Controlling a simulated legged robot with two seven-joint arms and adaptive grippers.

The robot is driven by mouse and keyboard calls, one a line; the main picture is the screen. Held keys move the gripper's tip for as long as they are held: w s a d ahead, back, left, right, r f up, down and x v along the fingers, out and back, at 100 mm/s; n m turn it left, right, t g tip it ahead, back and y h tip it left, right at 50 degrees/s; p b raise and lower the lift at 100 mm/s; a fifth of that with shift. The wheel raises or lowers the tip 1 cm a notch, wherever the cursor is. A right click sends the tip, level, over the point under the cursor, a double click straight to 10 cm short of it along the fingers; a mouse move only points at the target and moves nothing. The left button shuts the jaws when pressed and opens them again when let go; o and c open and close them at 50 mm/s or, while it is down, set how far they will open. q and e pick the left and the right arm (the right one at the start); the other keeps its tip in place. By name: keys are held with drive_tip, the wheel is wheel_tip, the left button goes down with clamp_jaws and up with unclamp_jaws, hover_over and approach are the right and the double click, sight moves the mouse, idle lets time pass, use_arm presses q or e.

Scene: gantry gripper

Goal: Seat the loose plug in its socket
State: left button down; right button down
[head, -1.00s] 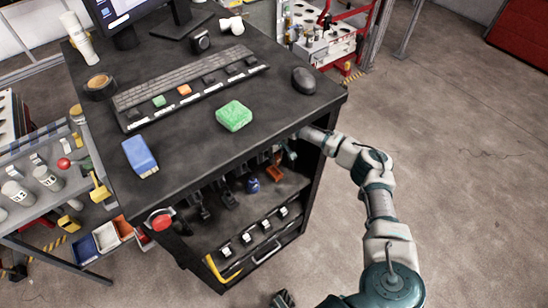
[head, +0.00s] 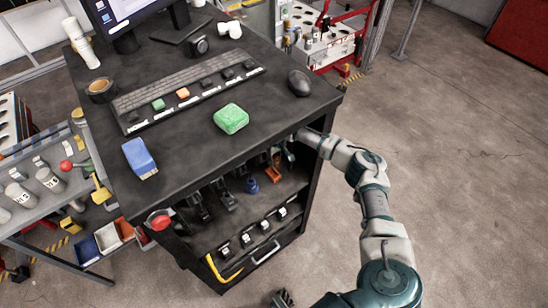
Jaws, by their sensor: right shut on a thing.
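My right arm reaches in under the table top from the right. My right gripper (head: 287,157) is at the right end of the upper shelf bay, mostly in shadow and partly hidden by the table top. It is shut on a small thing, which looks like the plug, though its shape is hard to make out. A small orange piece (head: 276,162) shows right beside the fingers. Several small black and white units (head: 265,227), possibly sockets, stand in a row on the lower shelf front. I cannot tell which socket is the plug's.
A blue piece (head: 252,186) and black parts share the shelf. A red button (head: 160,221) sits at the front corner. Floor to the right is clear.

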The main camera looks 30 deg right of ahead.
wheel_tip(320, 180, down, 2)
drive_tip(key=shift+a+f, duration=0.15)
drive_tip(key=shift+f, duration=0.05)
drive_tip(key=shift+a+f+b, duration=0.15)
drive_tip(key=shift+f+b, duration=0.25)
drive_tip(key=shift+f, duration=0.7)
use_arm(q)
drive_tip(key=shift+s+a+r, duration=0.1)
drive_tip(key=shift+a+r, duration=0.05)
drive_tip(key=shift+r, duration=0.5)
drive_tip(key=shift+a+r, duration=0.1)
drive_tip(key=shift+r, duration=0.5)
drive_tip(key=shift+d, duration=0.1)
drive_tip(key=shift+r, duration=0.1)
drive_tip(key=shift+r, duration=0.15)
drive_tip(key=shift+r+p, duration=0.4)
drive_tip(key=shift+p, duration=0.1)
